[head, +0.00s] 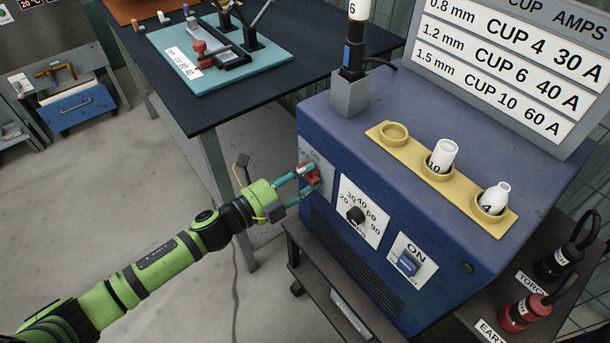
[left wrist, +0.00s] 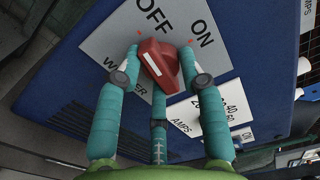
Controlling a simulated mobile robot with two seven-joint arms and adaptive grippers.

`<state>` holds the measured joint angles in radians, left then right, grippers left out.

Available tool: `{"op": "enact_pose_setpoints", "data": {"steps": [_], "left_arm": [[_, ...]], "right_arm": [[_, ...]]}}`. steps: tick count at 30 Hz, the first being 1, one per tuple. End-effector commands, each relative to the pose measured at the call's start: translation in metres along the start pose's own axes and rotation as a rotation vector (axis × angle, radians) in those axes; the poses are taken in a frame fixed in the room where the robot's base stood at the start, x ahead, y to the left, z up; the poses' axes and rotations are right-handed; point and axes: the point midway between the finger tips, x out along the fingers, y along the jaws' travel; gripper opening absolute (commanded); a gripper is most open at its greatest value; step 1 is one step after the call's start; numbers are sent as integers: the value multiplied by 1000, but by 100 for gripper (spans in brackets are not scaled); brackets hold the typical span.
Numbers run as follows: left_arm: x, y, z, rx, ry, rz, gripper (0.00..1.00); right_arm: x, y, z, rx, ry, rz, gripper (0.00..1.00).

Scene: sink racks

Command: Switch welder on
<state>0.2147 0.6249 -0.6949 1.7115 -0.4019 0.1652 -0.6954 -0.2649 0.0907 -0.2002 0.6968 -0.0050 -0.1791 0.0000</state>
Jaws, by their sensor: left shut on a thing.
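The blue welder (head: 335,130) has a grey switch plate with OFF and ON on its front left. The red rotary knob (head: 310,174) sits on this plate. My left gripper (head: 303,183) is shut on the knob, with its teal fingers around it. In the left wrist view the red knob (left wrist: 159,63) is between the fingers, below the words OFF and ON. My right gripper is not in view.
The front also has a black amps dial (head: 355,215) and a blue ON switch (head: 408,263). A yellow cup rack (head: 465,190) and amps sign (head: 510,70) are on top. A dark workbench (head: 300,45) stands behind left. The floor at left is clear.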

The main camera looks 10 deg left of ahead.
Motion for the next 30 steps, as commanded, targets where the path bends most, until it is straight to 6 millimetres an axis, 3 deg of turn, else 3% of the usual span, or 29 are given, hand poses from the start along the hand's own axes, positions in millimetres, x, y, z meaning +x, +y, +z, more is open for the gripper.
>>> {"op": "enact_pose_setpoints", "data": {"steps": [13,15,18,25,26,30], "left_arm": [[0,-2,1,652,-4,-8,0],[0,-2,2,718,-4,-8,0],[0,-3,2,766,-4,-8,0],[1,-4,2,770,-4,-8,0],[1,-4,2,769,-4,-8,43],[0,-3,1,767,-3,-7,43]], "right_arm": [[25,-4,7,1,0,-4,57],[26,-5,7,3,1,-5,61],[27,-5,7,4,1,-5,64],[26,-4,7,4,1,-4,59],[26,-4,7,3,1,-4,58],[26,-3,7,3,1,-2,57]]}}
